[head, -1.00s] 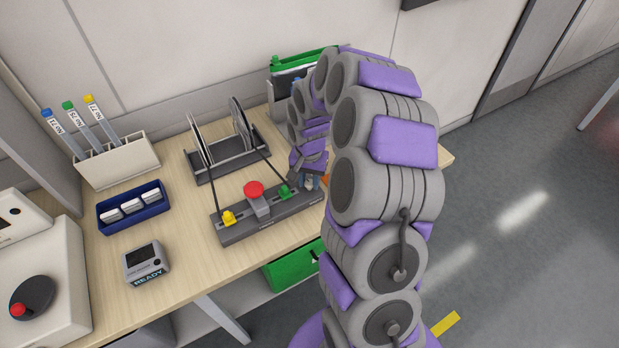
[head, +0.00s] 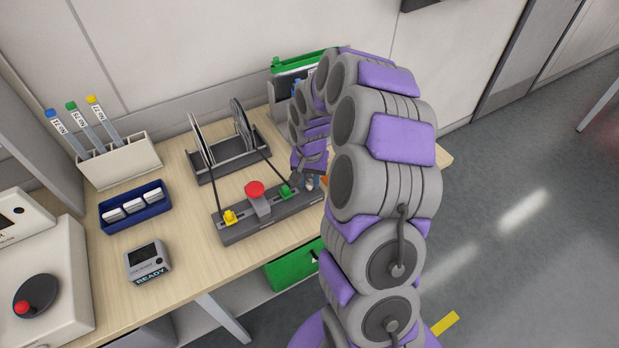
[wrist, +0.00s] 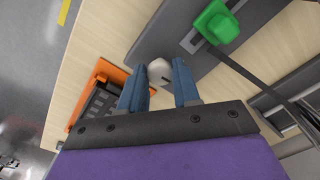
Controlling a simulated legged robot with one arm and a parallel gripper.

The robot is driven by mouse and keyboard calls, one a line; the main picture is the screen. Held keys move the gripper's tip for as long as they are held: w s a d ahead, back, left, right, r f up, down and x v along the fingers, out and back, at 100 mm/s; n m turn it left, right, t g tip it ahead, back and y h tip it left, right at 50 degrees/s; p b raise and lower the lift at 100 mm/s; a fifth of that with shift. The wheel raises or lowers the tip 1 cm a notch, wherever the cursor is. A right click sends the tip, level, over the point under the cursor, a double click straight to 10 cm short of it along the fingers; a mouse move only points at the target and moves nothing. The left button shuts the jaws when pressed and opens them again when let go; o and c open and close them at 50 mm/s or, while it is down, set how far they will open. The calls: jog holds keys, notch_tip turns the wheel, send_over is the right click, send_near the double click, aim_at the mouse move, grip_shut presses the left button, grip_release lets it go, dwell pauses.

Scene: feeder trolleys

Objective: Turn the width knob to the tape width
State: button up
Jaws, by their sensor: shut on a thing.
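The grey splicing fixture (head: 272,223) lies on the wooden bench, with a yellow clamp (head: 230,216), a red-topped lever (head: 255,189) and a green clamp (head: 285,192) along it. The pale round width knob (wrist: 157,71) is at the fixture's end, beside the green clamp, which also shows in the wrist view (wrist: 217,22). My gripper (wrist: 161,72) is shut on the knob, with one blue finger on each side of it. In the head view my gripper (head: 312,181) is small and partly hidden by my arm, and the knob's setting cannot be read.
An orange-edged dark device (wrist: 97,101) lies close beside my fingers. A reel rack (head: 228,161), blue tray (head: 136,210), READY display (head: 148,262) and tape holder (head: 119,163) stand on the bench. Dark tape strips run from the rack to the fixture.

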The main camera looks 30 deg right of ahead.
aim_at(310, 182)
jog(key=n+p, duration=0.2)
jog(key=n, duration=0.1)
jog(key=shift+w+r+p, duration=0.2)
jog(key=shift+r+p, duration=0.1)
jog(key=shift+p, duration=0.05)
jog(key=shift+f+n+p, duration=0.2)
jog(key=shift+n+p, duration=1.6)
jog(key=shift+n, duration=0.8)
jog(key=o, duration=1.1)
jog(key=shift+f, duration=0.1)
jog(key=shift+c, duration=0.2)
jog(key=shift+s, duration=0.1)
notch_tip(310, 182, up, 17)
jog(key=p, duration=0.2)
